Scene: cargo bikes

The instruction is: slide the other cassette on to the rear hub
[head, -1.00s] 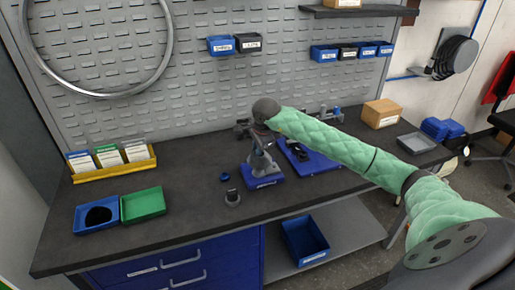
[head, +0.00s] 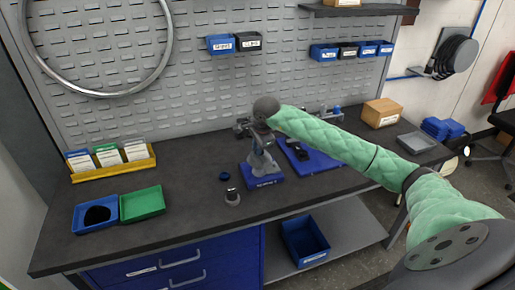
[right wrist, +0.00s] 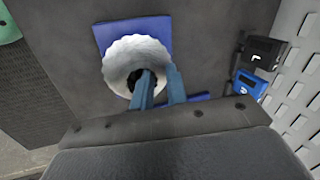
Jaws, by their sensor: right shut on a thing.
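In the right wrist view a pale, toothed ring, which looks like the cassette (right wrist: 136,62), sits between the blue fingers of my right gripper (right wrist: 160,88). One finger reaches into its bore and the other lies outside its wall. In the head view my right gripper (head: 258,142) is over the grey stand (head: 262,163) on a blue base (head: 264,182). The blue base (right wrist: 128,30) also shows behind the cassette in the right wrist view. I cannot make out the rear hub, or whether the cassette touches it. My left gripper is not in view.
A small grey cylinder (head: 232,197) and a blue cap (head: 224,176) stand left of the stand. A blue tray (head: 80,222) with a dark round thing and a green tray (head: 143,204) lie at the left. A blue mat (head: 322,158) with parts lies right of the stand.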

